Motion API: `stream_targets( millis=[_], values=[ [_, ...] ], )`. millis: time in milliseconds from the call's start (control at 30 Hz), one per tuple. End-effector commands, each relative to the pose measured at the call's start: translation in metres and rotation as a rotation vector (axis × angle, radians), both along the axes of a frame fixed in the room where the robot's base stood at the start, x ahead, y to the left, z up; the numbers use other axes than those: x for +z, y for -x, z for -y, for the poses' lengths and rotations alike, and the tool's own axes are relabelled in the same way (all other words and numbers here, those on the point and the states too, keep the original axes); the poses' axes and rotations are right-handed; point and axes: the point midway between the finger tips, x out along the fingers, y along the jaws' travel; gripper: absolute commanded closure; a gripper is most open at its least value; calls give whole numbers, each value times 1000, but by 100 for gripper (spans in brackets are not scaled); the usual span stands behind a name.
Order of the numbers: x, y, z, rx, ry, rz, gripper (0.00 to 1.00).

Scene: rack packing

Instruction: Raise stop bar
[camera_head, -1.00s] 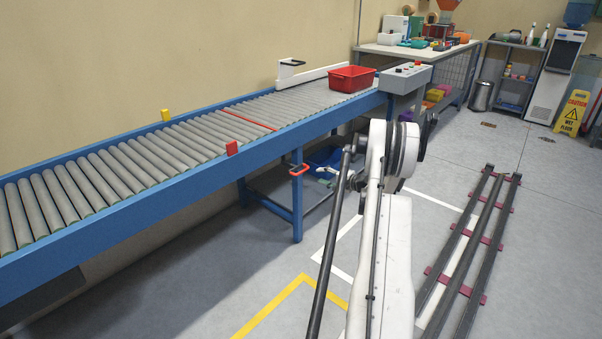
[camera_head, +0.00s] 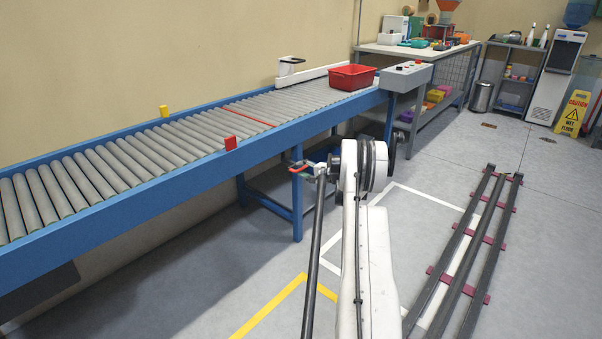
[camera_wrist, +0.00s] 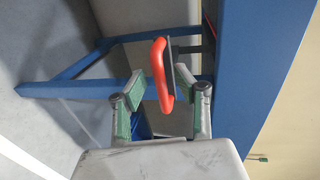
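A thin red bar (camera_head: 249,117) lies across the conveyor rollers, looking about level with them; I take it for the stop bar. A red handle (camera_head: 299,166) sticks out below the near blue rail, by the conveyor leg. In the wrist view the red handle (camera_wrist: 158,72) appears between my fingertips, with a gap on both sides. My gripper (camera_wrist: 163,84) is open, its green-padded fingers apart. In the head view my gripper (camera_head: 320,168) is at the handle, partly hidden by my arm. Whether the handle is fully between the pads in depth, I cannot tell.
A red bin (camera_head: 352,78) stands on the far rollers, beside a grey control box (camera_head: 406,75). A red tag (camera_head: 231,143) and a yellow tag (camera_head: 164,111) mark the rails. The blue conveyor leg (camera_head: 297,200) is close to my gripper.

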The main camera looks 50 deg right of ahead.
Motion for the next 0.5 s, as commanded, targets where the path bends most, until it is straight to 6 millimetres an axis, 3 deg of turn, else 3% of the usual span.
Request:
stream_targets(
  millis=[400,500],
  values=[
    [-1,-9,0,1,0,0,70],
    [-1,-9,0,1,0,0,82]
  ],
)
